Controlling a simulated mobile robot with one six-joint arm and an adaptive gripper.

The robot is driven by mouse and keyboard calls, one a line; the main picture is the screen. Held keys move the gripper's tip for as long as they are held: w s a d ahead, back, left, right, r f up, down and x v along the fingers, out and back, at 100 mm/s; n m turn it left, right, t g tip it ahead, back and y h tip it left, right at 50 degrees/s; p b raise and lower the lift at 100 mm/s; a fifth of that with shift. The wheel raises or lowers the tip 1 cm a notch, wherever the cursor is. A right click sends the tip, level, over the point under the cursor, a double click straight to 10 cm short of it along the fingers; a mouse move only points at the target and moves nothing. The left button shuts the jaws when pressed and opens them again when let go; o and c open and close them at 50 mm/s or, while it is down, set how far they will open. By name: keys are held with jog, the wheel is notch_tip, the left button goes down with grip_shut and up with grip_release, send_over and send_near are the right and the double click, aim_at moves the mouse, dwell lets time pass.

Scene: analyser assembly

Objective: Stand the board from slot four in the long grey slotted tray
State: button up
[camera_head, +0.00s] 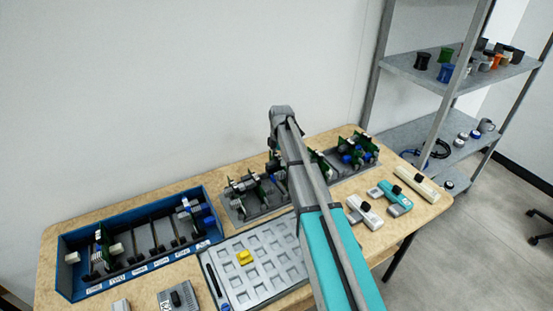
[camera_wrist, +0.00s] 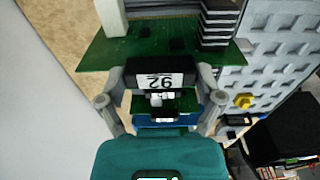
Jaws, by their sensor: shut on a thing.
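My gripper (camera_wrist: 158,80) is shut on a green board (camera_wrist: 105,50), gripping it by a black handle block with a white label reading 92, upside down in the wrist view. The board carries a black finned part and a pale block. In the head view my arm hides the gripper and most of the held board. The long grey slotted tray (camera_head: 236,221) stands along the back of the table, with several green boards upright in it; its middle is behind my arm. The blue slotted rack (camera_head: 70,283) at the left has labelled slots, some holding boards and some empty.
A grey pocketed tray (camera_head: 272,292) with a yellow piece (camera_head: 244,257) lies in front of the long tray; the piece also shows in the wrist view (camera_wrist: 243,101). White and teal devices (camera_head: 390,196) lie at the right. A metal shelf (camera_head: 415,72) stands beyond the table.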

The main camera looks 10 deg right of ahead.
aim_at(278, 166)
jog(key=shift+f+b, duration=2.9)
jog(key=shift+b, duration=0.05)
dwell(2.8)
jog(key=o, duration=1.1)
jog(key=shift+c, duration=0.2)
jog(key=shift+r+p, duration=0.6)
dwell(0.4)
